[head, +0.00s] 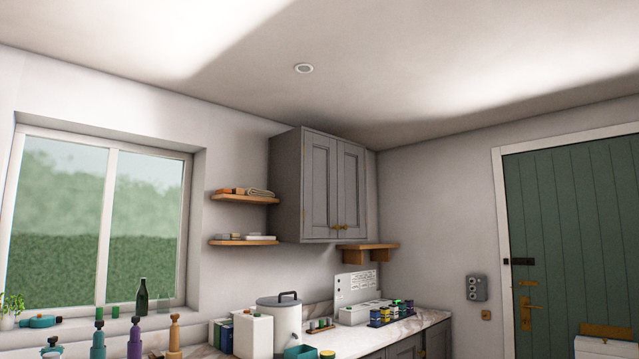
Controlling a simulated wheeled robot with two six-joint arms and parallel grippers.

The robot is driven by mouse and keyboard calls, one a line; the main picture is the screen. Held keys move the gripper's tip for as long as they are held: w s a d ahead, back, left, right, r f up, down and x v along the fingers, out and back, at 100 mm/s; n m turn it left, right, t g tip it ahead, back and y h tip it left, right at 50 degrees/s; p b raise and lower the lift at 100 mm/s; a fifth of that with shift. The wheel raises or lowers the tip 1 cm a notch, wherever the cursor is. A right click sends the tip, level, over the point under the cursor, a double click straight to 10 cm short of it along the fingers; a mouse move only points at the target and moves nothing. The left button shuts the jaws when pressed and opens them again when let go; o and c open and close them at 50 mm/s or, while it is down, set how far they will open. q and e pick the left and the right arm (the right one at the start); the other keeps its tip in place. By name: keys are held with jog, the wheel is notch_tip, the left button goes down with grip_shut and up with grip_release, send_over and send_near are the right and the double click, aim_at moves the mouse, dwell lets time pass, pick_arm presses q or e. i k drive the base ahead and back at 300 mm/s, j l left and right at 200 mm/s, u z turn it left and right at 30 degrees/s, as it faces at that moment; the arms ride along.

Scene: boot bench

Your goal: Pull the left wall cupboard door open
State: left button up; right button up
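The grey wall cupboard (287,185) hangs high on the wall near the corner, right of two small shelves. Its left door (321,186) is shut, flush beside the right door (350,190). A small brass handle (341,227) sits low where the two doors meet. Neither of my grippers shows in the head view.
A counter (405,328) with a white canister, jars and boxes runs below the cupboard. Wooden shelves (245,199) are left of it, and a small wooden bracket shelf (370,247) is below. A green door (575,230) stands at right.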

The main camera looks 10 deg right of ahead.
aim_at(320, 173)
jog(key=i+l+z, duration=0.9)
jog(key=i, duration=0.65)
jog(key=i+z, duration=0.35)
jog(key=i, duration=0.65)
